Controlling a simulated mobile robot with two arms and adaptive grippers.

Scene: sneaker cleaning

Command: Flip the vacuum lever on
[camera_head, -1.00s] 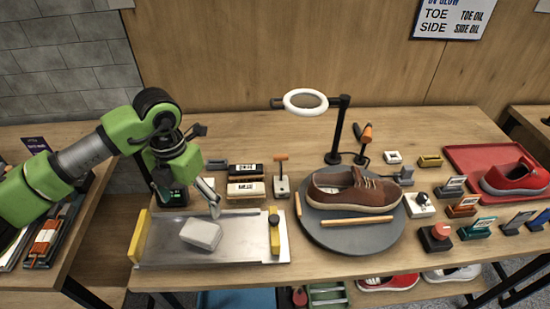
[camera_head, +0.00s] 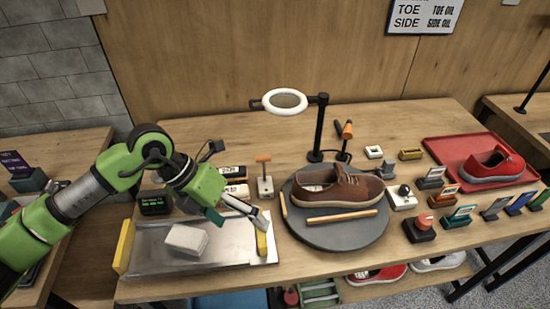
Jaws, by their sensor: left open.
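A small lever with an orange T-shaped handle (camera_head: 263,159) stands upright on a pale base (camera_head: 265,187), behind the metal tray's right end. It looks like the vacuum lever, but I can read no label on it. My left gripper (camera_head: 257,217) is open with nothing visible between its fingers. It is just in front of the lever base, close to the yellow bar (camera_head: 262,245) at the tray's right edge. I cannot tell whether it touches the bar. My right gripper is out of view.
A white block (camera_head: 186,239) lies on the metal tray (camera_head: 218,256). A brown shoe (camera_head: 335,187) and orange sticks rest on a grey turntable (camera_head: 340,234). A ring lamp (camera_head: 285,101) stands behind. A knob box (camera_head: 402,197) and red-button box (camera_head: 420,229) stand at right.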

